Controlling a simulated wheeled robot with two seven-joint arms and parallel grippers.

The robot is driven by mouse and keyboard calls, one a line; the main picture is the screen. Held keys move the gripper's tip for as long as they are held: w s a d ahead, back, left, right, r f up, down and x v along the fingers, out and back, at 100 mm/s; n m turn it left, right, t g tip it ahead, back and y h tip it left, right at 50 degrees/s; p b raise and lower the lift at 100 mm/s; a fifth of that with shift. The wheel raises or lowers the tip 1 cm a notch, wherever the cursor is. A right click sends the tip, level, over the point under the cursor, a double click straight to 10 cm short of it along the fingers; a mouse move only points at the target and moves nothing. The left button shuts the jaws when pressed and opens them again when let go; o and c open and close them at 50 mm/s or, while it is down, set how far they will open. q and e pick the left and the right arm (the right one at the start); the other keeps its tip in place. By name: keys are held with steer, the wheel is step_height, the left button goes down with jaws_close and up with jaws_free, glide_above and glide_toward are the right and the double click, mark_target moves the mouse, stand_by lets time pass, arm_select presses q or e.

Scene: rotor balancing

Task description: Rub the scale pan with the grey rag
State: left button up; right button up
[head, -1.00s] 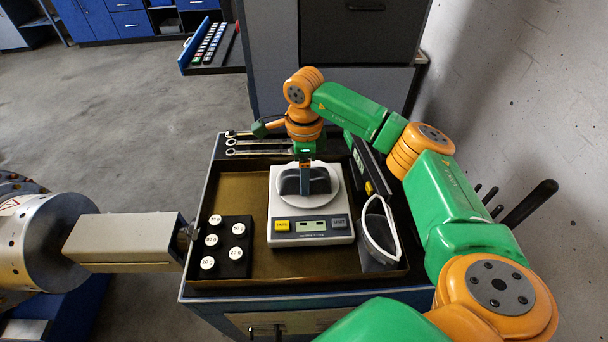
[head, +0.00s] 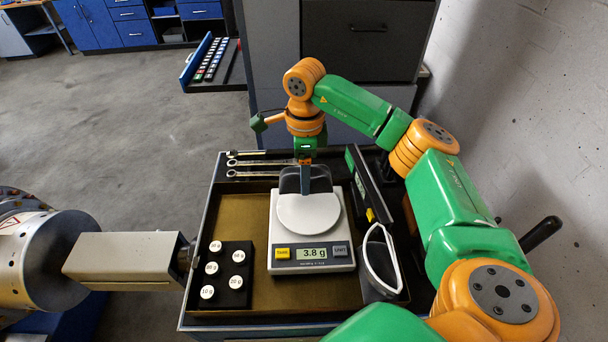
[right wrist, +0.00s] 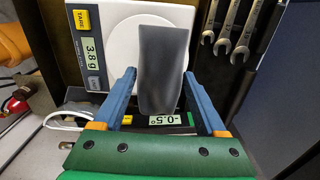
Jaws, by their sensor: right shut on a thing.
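The white round scale pan (head: 309,214) sits on the scale (head: 312,254), whose display reads 3.8 g. My right gripper (head: 306,188) points down at the far edge of the pan, shut on the dark grey rag (head: 290,181). In the right wrist view the rag (right wrist: 162,70) hangs between the two blue fingers and overlaps the pan (right wrist: 125,40). I cannot tell whether the rag presses on the pan. My left gripper is not in view.
A black block (head: 228,274) with several labelled weights stands left of the scale. A dark pouch with a white rim (head: 380,262) and a digital gauge (head: 368,185) are on the right. Several wrenches (head: 260,163) lie at the back. A beige machine arm (head: 125,260) reaches in from the left.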

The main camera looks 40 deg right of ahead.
steer(key=shift+w+d+r, duration=0.1)
steer(key=shift+w+r, duration=0.05)
steer(key=shift+r, duration=0.45)
steer(key=shift+w+d+r, duration=0.1)
steer(key=shift+w+r, duration=0.05)
steer(key=shift+r, duration=0.4)
steer(key=shift+a+r, duration=0.1)
steer(key=shift+r, duration=0.05)
steer(key=shift+s, duration=0.15)
